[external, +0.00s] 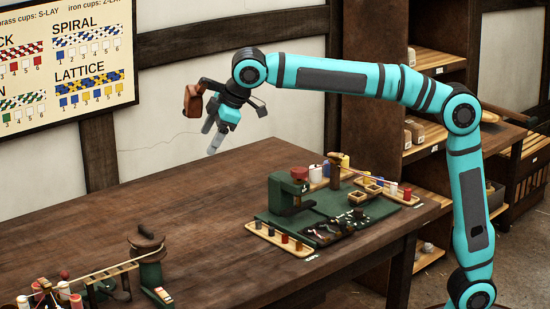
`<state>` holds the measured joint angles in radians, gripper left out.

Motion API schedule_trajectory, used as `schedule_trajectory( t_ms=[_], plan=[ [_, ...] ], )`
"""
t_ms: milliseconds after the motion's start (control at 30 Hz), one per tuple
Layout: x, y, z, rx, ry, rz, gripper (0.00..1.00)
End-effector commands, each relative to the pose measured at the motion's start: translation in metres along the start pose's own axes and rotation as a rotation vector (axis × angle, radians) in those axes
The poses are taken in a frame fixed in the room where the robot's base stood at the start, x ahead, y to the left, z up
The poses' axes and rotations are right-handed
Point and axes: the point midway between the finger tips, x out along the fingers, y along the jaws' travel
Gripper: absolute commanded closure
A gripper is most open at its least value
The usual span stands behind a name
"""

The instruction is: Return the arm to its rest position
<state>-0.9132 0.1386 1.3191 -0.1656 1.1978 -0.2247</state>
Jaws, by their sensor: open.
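My gripper (214,139) hangs above the back part of the wooden table (190,220), its fingers pointing down. It is open, and I see nothing between its fingers. My arm reaches in from the right, with its upper links raised well above the table top. A brown block-like piece shows beside the wrist at its left; I cannot tell what it is.
A green mat (335,212) with a green clamp-like stand (289,192), spools and small trays lies at the table's right. A rope-making device (146,255) stands at the front left. Shelves (430,135) stand behind my arm. The table's middle is clear.

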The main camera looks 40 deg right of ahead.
Motion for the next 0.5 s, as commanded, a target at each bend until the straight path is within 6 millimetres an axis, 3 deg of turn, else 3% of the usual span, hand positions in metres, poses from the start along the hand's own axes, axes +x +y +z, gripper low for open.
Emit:
schedule_trajectory(
  t_ms=[33, 200, 500],
  plan=[
    [-0.011, 0.019, 0.017, 0.034, 0.022, 0.016, 0.27],
    [-0.038, 0.068, 0.067, 0.135, 0.100, 0.065, 0.27],
    [-0.086, 0.130, 0.165, 0.305, 0.237, 0.168, 0.27]
  ],
)
